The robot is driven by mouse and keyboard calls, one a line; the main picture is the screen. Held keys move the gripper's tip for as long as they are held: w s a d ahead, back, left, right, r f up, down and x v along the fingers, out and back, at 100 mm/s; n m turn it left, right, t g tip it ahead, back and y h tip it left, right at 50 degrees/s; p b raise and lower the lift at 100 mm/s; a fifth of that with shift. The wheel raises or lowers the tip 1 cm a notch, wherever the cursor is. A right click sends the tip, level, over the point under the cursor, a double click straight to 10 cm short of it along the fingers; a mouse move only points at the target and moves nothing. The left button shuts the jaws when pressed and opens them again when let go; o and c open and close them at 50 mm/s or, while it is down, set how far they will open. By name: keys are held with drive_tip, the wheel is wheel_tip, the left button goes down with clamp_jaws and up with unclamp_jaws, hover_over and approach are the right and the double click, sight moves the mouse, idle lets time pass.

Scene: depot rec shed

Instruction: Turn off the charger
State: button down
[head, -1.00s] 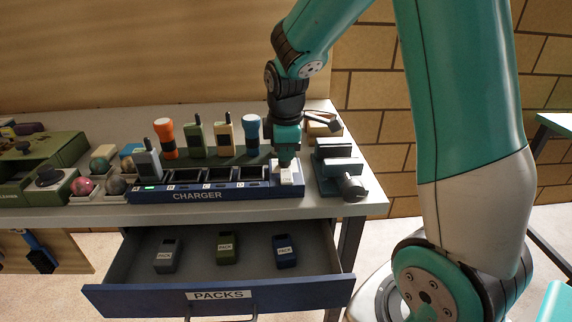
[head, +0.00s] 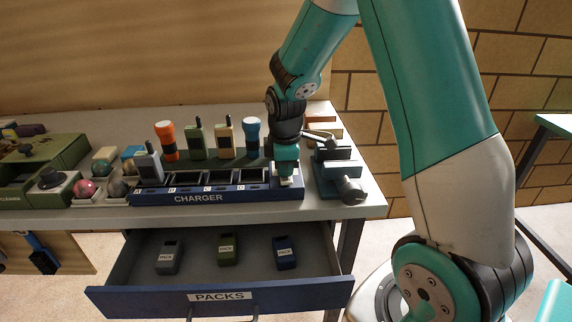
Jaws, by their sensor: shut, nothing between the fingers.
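The charger (head: 230,195) is a long dark blue unit with a row of slots at the front of the bench. A grey handheld radio (head: 149,166) stands in its leftmost slot; the other slots look empty. At the charger's right end is a pale switch block (head: 290,183), largely hidden by my gripper. My gripper (head: 285,178) points down onto this block, shut and empty, and appears to touch it. The exact position of the switch is hidden. No green light shows on the charger's front.
A vise-like green tool (head: 336,170) stands close right of the charger. Two torches (head: 166,141) and two radios (head: 196,140) stand behind it. Below, an open drawer (head: 220,298) marked PACKS juts out with three packs. Balls and a green box (head: 45,165) are left.

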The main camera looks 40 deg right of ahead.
drive_tip(key=shift+s+f, duration=0.1)
drive_tip(key=shift+s+a, duration=0.45)
drive_tip(key=shift+s, duration=0.15)
drive_tip(key=shift+r, duration=0.2)
wheel_tip(320, 180, up, 14)
drive_tip(key=s+a+p, duration=0.1)
drive_tip(key=s+p, duration=0.1)
drive_tip(key=p, duration=0.1)
drive_tip(key=shift+a+f, duration=0.15)
drive_tip(key=shift+a, duration=0.1)
